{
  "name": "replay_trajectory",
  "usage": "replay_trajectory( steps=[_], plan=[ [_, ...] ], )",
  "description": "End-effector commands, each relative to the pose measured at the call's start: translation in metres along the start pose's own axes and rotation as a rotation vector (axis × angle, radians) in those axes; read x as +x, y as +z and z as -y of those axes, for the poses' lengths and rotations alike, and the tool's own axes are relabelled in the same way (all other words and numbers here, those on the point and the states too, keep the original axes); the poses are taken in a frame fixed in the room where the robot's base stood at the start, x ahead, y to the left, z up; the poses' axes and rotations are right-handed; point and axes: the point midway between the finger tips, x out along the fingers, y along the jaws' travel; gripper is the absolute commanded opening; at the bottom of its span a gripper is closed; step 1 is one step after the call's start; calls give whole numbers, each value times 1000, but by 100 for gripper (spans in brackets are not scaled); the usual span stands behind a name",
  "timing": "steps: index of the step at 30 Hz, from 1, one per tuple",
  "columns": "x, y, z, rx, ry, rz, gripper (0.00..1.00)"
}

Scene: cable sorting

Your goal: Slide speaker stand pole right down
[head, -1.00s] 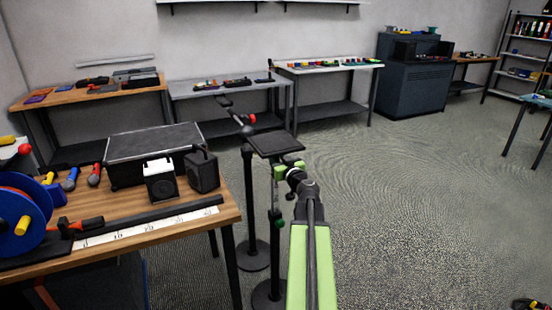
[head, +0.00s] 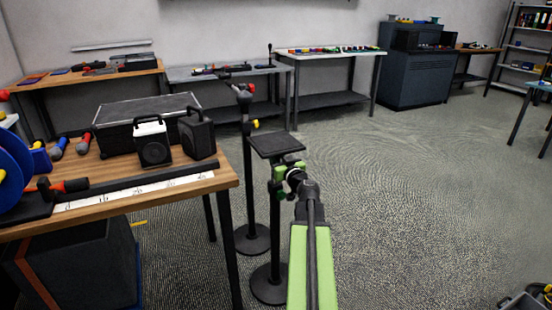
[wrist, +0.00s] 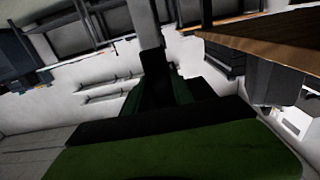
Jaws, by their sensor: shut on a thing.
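The right speaker stand has a flat dark top plate (head: 276,145) on an upright pole (head: 275,235) with a round black base (head: 270,284). My green gripper (head: 283,176) is shut on the upper pole, a little below the plate. A small green knob (head: 280,195) sits just under my gripper. In the wrist view a grey upright piece (wrist: 145,25), likely the pole, rises beyond the dark finger ends; the grip itself is hidden there.
A second stand (head: 247,170) with red and yellow knobs stands close behind to the left. The carpet (head: 410,200) to the right is clear.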

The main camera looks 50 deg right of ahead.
Motion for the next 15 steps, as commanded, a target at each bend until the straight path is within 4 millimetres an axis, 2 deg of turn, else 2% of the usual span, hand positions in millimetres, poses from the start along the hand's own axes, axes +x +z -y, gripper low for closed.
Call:
replay_trajectory(
  steps=[1,4,8,15],
  plan=[
    [0,25,2,0,-5,0,0],
    [0,39,2,0,-5,1,0],
    [0,46,2,0,-5,1,0],
    [0,45,2,-3,-5,2,0]
  ],
)
